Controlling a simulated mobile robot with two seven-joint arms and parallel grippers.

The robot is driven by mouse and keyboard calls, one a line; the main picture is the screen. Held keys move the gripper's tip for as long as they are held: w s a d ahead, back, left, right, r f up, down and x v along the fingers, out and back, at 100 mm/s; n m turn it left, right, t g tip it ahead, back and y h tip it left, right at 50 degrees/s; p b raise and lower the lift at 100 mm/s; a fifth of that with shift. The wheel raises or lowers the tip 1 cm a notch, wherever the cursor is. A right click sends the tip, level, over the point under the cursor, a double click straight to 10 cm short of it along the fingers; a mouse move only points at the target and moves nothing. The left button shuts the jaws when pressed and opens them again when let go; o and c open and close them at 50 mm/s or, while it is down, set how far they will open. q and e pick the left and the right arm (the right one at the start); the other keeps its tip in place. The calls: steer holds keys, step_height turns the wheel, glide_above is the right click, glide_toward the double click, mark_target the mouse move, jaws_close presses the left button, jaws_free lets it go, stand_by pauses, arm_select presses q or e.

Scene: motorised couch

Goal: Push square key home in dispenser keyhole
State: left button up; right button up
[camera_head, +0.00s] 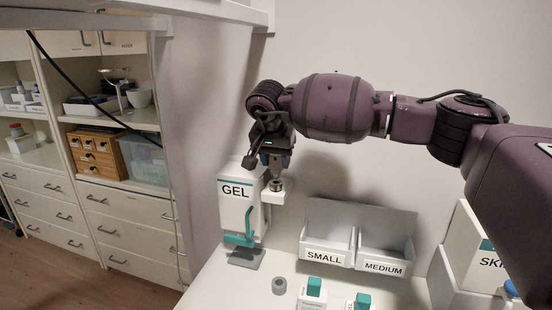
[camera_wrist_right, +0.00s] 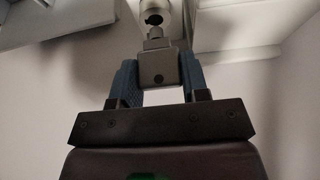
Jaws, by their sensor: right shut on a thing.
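The white dispenser (camera_head: 238,207) marked GEL stands against the wall, with a teal lever at its front. Its metal keyhole cylinder (camera_head: 276,185) sits on a white ledge at its right; in the right wrist view the round cylinder (camera_wrist_right: 153,8) has a dark opening. My right gripper (camera_head: 274,165) is just above the cylinder, pointing down. In the right wrist view its blue fingers (camera_wrist_right: 158,84) are shut on the grey block of the key (camera_wrist_right: 157,68). The key's narrow tip is at the cylinder's opening; I cannot tell whether it is inside. My left gripper is not in view.
A grey two-part bin (camera_head: 340,256) marked SMALL and MEDIUM stands right of the dispenser. A grey ring (camera_head: 279,286) and teal-topped bottles (camera_head: 313,290) are on the white counter. A white box (camera_head: 462,260) is at the right. Shelves and drawers (camera_head: 110,165) are at the left.

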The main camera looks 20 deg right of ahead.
steer(key=shift+f+b, duration=0.7)
steer(key=shift+f, duration=0.6)
stand_by(0.5)
steer(key=o, duration=1)
steer(key=shift+r, duration=0.1)
steer(key=shift+s+r, duration=0.1)
steer(key=shift+r, duration=0.25)
steer(key=b+v, duration=0.1)
steer(key=v, duration=0.9)
steer(key=shift+s, duration=0.1)
